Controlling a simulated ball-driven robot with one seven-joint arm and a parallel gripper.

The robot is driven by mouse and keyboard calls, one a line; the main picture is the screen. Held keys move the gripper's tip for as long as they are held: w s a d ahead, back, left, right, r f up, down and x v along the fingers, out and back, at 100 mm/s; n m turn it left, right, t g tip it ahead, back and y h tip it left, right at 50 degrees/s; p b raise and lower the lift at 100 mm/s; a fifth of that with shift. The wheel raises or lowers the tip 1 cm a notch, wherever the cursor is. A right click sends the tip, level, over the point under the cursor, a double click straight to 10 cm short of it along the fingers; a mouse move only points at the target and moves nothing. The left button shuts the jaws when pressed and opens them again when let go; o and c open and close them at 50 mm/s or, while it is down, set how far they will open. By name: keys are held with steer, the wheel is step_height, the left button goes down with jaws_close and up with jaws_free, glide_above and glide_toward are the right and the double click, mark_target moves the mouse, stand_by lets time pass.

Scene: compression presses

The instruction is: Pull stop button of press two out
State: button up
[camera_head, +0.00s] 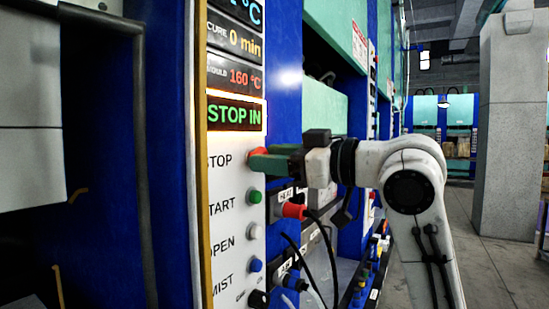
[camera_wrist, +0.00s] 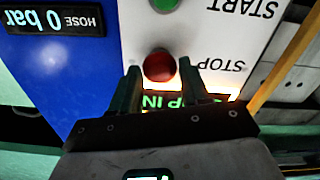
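The red stop button (camera_head: 256,153) sits beside the "STOP" label on the white control panel (camera_head: 226,190), below a lit display (camera_head: 234,114) reading "STOP IN". My gripper (camera_head: 268,163) is at the button, its green fingers partly covering it in the head view. In the wrist view, which is upside down, the red button (camera_wrist: 159,66) lies between the two fingertips of my gripper (camera_wrist: 158,68). The fingers are apart, with a narrow gap seeming to show on each side; contact cannot be told. Which press this is cannot be read.
Below are the green start button (camera_head: 254,196), a white open button (camera_head: 255,231) and a blue mist button (camera_head: 256,265). A red connector (camera_head: 293,210) with black cables hangs close under my gripper. A concrete pillar (camera_head: 508,130) and open floor lie to the right.

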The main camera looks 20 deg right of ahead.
jaws_close()
steer(key=shift+v, duration=0.8)
steer(key=shift+o, duration=2.2)
jaws_free()
steer(key=shift+s, duration=0.1)
